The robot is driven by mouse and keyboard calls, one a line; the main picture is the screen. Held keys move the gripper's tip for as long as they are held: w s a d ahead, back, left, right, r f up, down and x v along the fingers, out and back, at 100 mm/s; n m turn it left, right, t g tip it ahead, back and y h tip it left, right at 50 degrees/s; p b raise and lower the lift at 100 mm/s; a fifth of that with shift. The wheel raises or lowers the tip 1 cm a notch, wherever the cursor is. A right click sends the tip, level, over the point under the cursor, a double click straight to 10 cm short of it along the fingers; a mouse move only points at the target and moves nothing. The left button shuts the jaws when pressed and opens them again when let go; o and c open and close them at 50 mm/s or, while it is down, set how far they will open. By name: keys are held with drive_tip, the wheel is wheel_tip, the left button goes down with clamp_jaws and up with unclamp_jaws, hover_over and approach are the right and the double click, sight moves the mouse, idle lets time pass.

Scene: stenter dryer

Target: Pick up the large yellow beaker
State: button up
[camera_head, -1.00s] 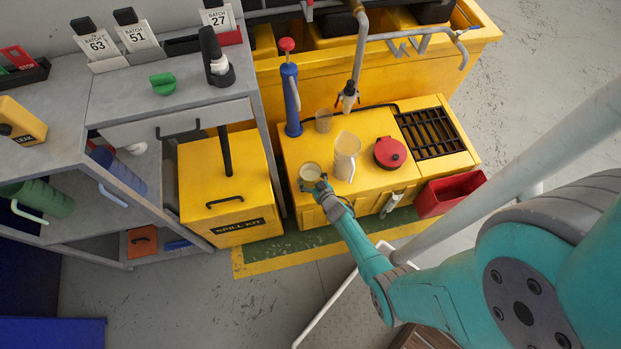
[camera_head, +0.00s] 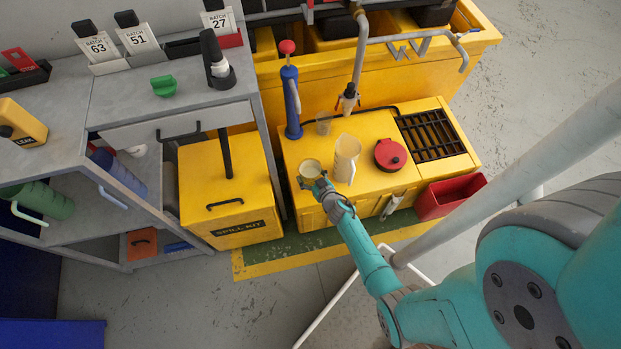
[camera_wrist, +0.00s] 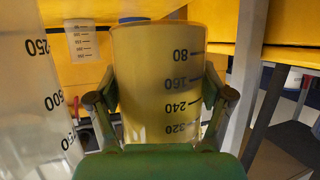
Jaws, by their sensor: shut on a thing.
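The large yellow beaker (camera_head: 311,168) is a clear, wide-mouthed vessel with a pale yellow tint, at the front left of the yellow cabinet top in the head view. In the wrist view the beaker (camera_wrist: 160,75) fills the middle, roughly upright, with dark marks from 80 to 320. My gripper (camera_head: 317,182) is at its near side. In the wrist view the fingers of my gripper (camera_wrist: 160,102) press on both sides of the beaker, shut on it. Whether its base clears the cabinet top is hidden.
A taller clear jug (camera_head: 346,158) stands close to the right of the beaker; it also shows in the wrist view (camera_wrist: 35,95). A small beaker (camera_head: 323,123), a blue pump (camera_head: 291,100) and a red-lidded can (camera_head: 390,154) stand on the yellow cabinet (camera_head: 370,125). A tap (camera_head: 348,99) hangs above.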

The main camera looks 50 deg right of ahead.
wheel_tip(320, 180, up, 14)
idle(1.0)
drive_tip(key=shift+f, duration=0.1)
idle(0.5)
